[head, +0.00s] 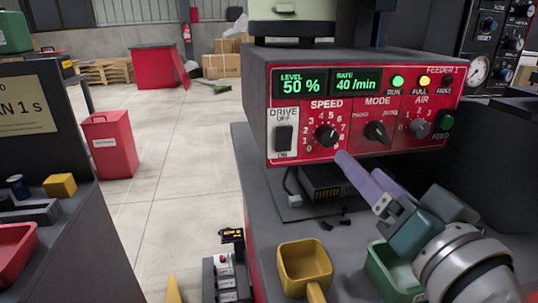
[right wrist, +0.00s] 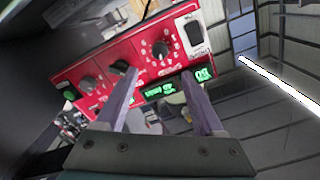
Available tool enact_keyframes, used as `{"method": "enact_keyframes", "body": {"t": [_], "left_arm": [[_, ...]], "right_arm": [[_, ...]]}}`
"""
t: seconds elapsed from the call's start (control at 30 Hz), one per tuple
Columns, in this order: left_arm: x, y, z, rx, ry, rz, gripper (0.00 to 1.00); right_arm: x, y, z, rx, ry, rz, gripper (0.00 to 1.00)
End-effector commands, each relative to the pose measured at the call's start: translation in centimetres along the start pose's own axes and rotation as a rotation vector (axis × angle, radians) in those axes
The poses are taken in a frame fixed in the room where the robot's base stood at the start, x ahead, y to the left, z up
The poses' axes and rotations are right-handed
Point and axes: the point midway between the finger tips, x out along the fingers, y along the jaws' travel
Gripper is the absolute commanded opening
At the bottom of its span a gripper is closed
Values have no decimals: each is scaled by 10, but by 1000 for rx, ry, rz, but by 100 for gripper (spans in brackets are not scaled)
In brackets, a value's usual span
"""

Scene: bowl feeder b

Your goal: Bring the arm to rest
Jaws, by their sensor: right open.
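My right arm reaches in from the lower right of the head view. Its gripper (head: 358,165) has two purple fingers spread apart with nothing between them, just below the red feeder panel (head: 295,90). In the right wrist view the open fingers (right wrist: 160,82) stand in front of the panel, which appears turned over. From the head view I cannot tell whether a fingertip touches the panel's lower edge. The speed knob (head: 326,135) is above the fingertips, with the mode knob (head: 377,132) to its right. My left gripper is not in view.
The panel displays (head: 302,84) read level 50 % and rate 40 /min. The black drive switch (head: 284,139) is at the panel's left. A yellow scoop (head: 291,262), a green bin (head: 385,270) and small dark parts (head: 322,222) are on the bench. Open floor lies to the left.

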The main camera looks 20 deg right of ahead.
Motion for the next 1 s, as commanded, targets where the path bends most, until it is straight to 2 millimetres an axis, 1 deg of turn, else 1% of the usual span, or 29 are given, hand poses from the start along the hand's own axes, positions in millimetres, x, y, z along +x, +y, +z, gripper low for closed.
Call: {"method": "enact_keyframes", "body": {"t": [0.27,0.33,0.37,0.43,0.47,0.53,0.57,0.6,0.67,0.7,0.77,0.8,0.87,0.9,0.97,1.0], "left_arm": [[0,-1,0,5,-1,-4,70],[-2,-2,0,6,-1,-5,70],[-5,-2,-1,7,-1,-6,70],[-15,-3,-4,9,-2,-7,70],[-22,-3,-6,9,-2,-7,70],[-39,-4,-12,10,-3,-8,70],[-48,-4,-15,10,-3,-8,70],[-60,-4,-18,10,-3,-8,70],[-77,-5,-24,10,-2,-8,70],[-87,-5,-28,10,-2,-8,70],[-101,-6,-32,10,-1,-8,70],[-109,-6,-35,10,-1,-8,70],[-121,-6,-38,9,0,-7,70],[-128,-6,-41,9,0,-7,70],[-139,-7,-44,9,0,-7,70],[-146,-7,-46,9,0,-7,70]], "right_arm": [[0,0,0,0,0,0,70],[0,-3,-1,-5,-10,-7,70],[0,-7,-1,-11,-23,-16,70],[-1,-22,-2,-37,-84,-53,70],[-3,-32,-1,-56,-126,-76,70],[-10,-57,2,-118,-253,-138,70],[-16,-68,4,-152,-320,-164,70],[-26,-81,7,-203,-416,-193,70],[-45,-94,11,-287,-566,-223,70],[-59,-98,13,-345,-662,-230,70],[-80,-98,12,-422,-794,-223,70],[-94,-96,10,-472,-875,-212,70],[-114,-91,4,-538,-983,-181,70],[-127,-87,-2,-581,-1050,-156,70],[-146,-80,-14,-636,-1141,-110,70],[-158,-75,-23,-671,-1197,-76,70]]}}
